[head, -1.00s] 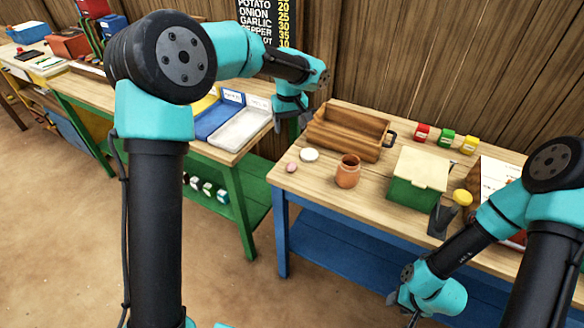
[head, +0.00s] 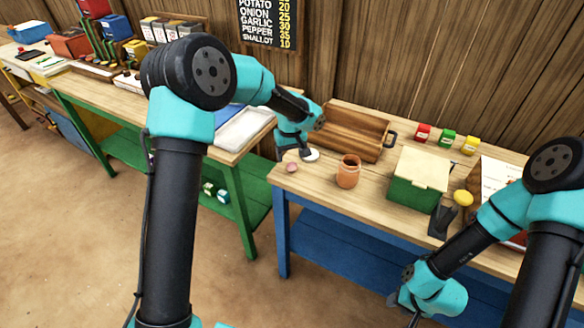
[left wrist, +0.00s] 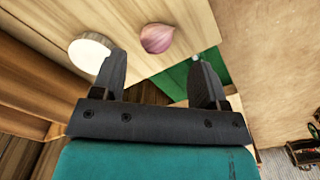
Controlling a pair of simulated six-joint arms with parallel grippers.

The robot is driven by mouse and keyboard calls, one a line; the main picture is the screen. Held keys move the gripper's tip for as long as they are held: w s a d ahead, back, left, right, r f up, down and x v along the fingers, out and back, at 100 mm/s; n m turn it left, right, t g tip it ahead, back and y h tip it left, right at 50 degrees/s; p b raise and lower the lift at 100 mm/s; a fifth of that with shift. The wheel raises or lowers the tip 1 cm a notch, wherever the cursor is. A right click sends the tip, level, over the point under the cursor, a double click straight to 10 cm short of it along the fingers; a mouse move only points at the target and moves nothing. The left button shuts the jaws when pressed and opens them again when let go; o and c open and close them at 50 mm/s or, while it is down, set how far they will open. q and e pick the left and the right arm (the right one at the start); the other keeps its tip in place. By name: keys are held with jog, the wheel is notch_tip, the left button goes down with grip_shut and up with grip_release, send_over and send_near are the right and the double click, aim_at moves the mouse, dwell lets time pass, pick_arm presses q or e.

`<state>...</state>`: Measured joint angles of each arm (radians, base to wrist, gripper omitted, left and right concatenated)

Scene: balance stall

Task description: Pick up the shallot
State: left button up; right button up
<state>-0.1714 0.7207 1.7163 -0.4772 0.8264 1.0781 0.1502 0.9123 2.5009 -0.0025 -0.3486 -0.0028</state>
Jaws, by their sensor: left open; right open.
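The shallot (head: 291,168) is small and pinkish-purple. It lies near the left corner of the right-hand wooden table. In the left wrist view the shallot (left wrist: 157,38) shows beyond and between my open fingertips, apart from them. My left gripper (head: 302,153) is open and empty over that table corner, just behind the shallot in the head view; its fingers (left wrist: 160,60) show clearly in the left wrist view. My right gripper (head: 412,312) is at the lower right, in front of the table; its fingers are small and partly hidden.
A white round thing (head: 311,155) lies beside the shallot, close to my left gripper. A brown jar (head: 348,172), a wooden tray (head: 345,128) and a green box with a pale lid (head: 420,168) stand further right. A gap separates this table from the green-legged one.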

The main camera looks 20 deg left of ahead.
aim_at(292, 164)
pick_arm(q)
jog(key=shift+d+f, duration=0.15)
jog(key=shift+f, duration=1.15)
jog(key=shift+d+f, duration=0.15)
jog(key=shift+f, duration=1.15)
jog(key=c, duration=0.9)
jog(key=shift+r, duration=0.15)
jog(key=shift+c, duration=0.2)
jog(key=shift+r, duration=0.5)
notch_tip(292, 164, up, 2)
jog(key=shift+s+r, duration=0.1)
jog(key=shift+r, duration=0.15)
jog(key=s+d, duration=0.1)
jog(key=s, duration=0.4)
jog(key=s+d+r, duration=0.1)
jog(key=s+d, duration=0.1)
jog(key=s, duration=0.3)
jog(key=s+d, duration=0.1)
jog(key=s, duration=0.4)
jog(key=shift+s+d+r, duration=0.15)
jog(key=shift+d, duration=0.1)
